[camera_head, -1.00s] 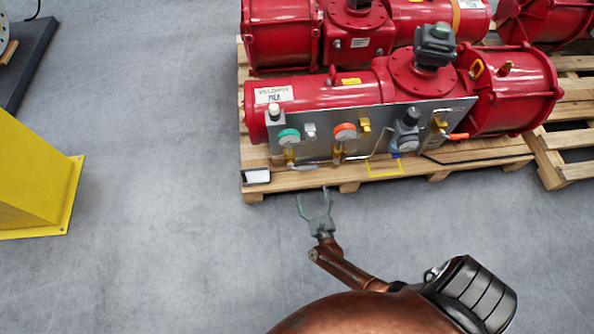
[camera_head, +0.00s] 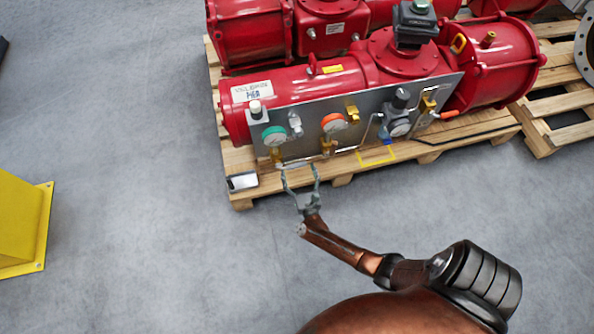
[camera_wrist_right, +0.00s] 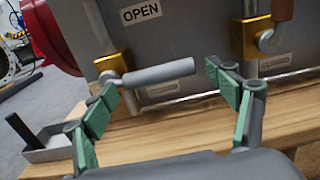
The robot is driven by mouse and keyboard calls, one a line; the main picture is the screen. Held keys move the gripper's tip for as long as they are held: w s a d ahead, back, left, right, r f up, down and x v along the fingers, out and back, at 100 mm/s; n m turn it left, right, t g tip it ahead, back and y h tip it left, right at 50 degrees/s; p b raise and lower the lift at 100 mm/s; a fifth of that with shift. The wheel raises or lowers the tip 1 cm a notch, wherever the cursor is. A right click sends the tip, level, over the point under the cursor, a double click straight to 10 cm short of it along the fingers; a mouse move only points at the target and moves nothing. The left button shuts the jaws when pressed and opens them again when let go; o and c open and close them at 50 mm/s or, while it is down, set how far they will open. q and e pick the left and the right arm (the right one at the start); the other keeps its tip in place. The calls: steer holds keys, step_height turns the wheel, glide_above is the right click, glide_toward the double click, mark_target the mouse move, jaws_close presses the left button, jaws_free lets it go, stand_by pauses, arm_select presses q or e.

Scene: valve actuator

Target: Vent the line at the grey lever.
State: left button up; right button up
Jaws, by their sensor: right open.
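The grey lever (camera_wrist_right: 158,74) sticks out to the right, nearly level, from a brass valve (camera_wrist_right: 115,66) low on the grey panel (camera_head: 300,120). An OPEN label (camera_wrist_right: 141,12) is above it. My right gripper (camera_wrist_right: 160,84) is open, its green-padded fingers on either side of the lever. The lever shows between the fingers in the picture; I cannot tell how far it is in front of them. In the head view the right gripper (camera_head: 300,172) is at the pallet's front edge, below the green-rimmed gauge (camera_head: 274,136). My left gripper is not in view.
A second brass valve (camera_wrist_right: 257,42) with a brown handle is right of the lever. A small grey tray (camera_head: 242,182) sits at the left corner of the wooden pallet (camera_head: 430,158). Red actuators (camera_head: 300,87) stand behind the panel. The floor in front is clear; a yellow post (camera_head: 22,225) stands left.

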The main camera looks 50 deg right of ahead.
steer(key=shift+c, duration=0.5)
steer(key=c, duration=1.6)
steer(key=shift+d, duration=0.1)
